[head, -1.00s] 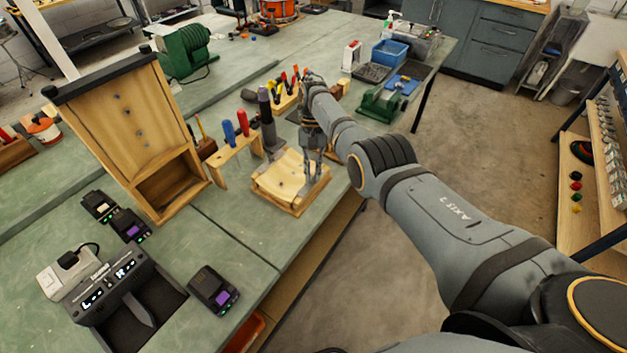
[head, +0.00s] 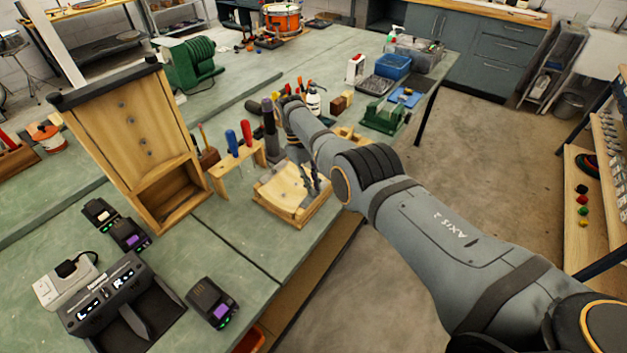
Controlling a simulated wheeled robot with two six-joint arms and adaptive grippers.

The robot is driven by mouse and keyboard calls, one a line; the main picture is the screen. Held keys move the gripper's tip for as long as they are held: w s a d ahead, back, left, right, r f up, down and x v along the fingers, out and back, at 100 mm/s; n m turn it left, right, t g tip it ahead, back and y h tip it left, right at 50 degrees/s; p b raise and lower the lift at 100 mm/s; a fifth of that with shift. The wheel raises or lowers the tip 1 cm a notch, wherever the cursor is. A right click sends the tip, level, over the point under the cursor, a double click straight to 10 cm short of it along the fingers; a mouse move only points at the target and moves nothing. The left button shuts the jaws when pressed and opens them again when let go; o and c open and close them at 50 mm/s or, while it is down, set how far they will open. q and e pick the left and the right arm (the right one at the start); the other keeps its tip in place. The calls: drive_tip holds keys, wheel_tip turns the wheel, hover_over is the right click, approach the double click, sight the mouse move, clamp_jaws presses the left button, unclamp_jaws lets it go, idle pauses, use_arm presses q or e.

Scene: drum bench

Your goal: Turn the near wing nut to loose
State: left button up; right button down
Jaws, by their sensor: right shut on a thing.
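A light wooden block fixture (head: 287,198) with a curved top and raised edges sits near the front edge of the green bench. My right gripper (head: 313,183) reaches down onto the right side of this fixture, its fingers slanted. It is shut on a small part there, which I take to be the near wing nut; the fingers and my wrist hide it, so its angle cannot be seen. My left gripper is not in view.
A tool rack (head: 236,165) with blue and red handles stands just left of the fixture. A tall wooden frame (head: 137,145) stands further left. Dark devices (head: 212,302) lie at the front left. A green vise (head: 384,117) is beyond my right arm.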

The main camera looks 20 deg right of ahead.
drive_tip(key=n+t+h+p, duration=0.1)
drive_tip(key=n+p, duration=0.2)
drive_tip(key=p, duration=0.2)
drive_tip(key=n+t+p, duration=0.1)
drive_tip(key=n+p, duration=0.3)
drive_tip(key=p, duration=0.1)
drive_tip(key=s+n+t+h+p, duration=0.1)
drive_tip(key=n+p, duration=0.3)
drive_tip(key=p, duration=0.1)
drive_tip(key=shift+a+r+h, duration=0.3)
drive_tip(key=shift+a, duration=0.05)
drive_tip(key=shift+f+n+t+p, duration=0.2)
drive_tip(key=shift+n+t+p, duration=0.3)
drive_tip(key=shift+n+p, duration=0.5)
drive_tip(key=shift+s+f+n+t, duration=0.15)
drive_tip(key=shift+n+t, duration=0.15)
drive_tip(key=shift+n, duration=0.8)
drive_tip(key=c, duration=1.4)
unclamp_jaws()
